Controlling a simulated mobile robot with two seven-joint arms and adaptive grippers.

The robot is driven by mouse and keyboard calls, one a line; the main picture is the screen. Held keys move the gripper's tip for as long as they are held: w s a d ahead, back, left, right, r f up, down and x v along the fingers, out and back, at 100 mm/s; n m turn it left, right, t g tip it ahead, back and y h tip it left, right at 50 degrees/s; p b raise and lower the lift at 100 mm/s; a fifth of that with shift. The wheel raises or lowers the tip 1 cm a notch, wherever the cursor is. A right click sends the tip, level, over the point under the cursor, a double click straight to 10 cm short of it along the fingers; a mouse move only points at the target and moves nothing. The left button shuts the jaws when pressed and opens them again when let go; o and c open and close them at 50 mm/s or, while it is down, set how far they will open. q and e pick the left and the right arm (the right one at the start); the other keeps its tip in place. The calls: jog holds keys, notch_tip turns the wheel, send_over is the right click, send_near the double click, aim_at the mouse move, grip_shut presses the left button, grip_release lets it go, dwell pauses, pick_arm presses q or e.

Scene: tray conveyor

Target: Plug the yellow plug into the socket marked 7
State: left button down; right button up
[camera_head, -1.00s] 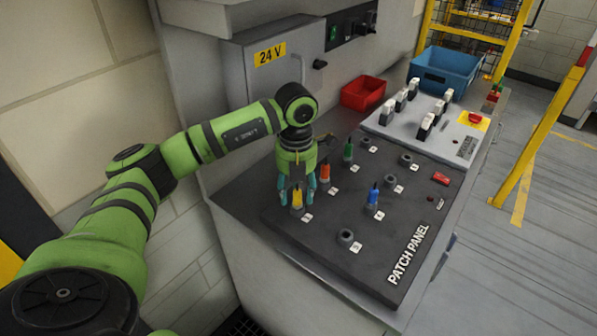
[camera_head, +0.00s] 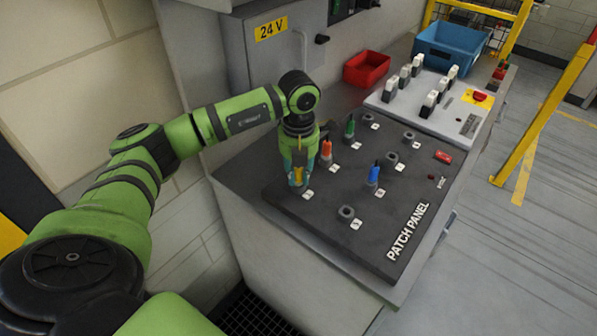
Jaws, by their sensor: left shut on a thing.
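The yellow plug (camera_head: 299,174) stands upright at the left front of the dark patch panel (camera_head: 322,246), at the socket there. My left gripper (camera_head: 298,184) points down over it with its fingers closed around it. Whether the plug is still seated in that socket is hidden by the fingers. Empty sockets show at the front (camera_head: 346,212), the middle (camera_head: 392,159), the back (camera_head: 367,119) and the back right (camera_head: 409,137). Their small white number labels are too small to read surely, so I cannot tell which is 7. My right gripper is not in view.
An orange plug (camera_head: 326,150), a green plug (camera_head: 350,128) and a blue plug (camera_head: 374,174) stand in other sockets. A red switch (camera_head: 443,157) lies at the panel's right. Behind are white-handled switches, a red bin (camera_head: 367,69) and a blue bin (camera_head: 449,50).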

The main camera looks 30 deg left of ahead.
pick_arm(q)
jog(key=shift+r, duration=0.2)
jog(key=shift+r+p, duration=0.45)
jog(key=shift+r, duration=0.25)
jog(key=shift+r, duration=0.2)
jog(key=shift+r+p, duration=0.35)
jog(key=shift+p, duration=0.05)
jog(key=shift+r, duration=0.25)
jog(key=shift+r+p, duration=1.35)
jog(key=shift+r, duration=0.55)
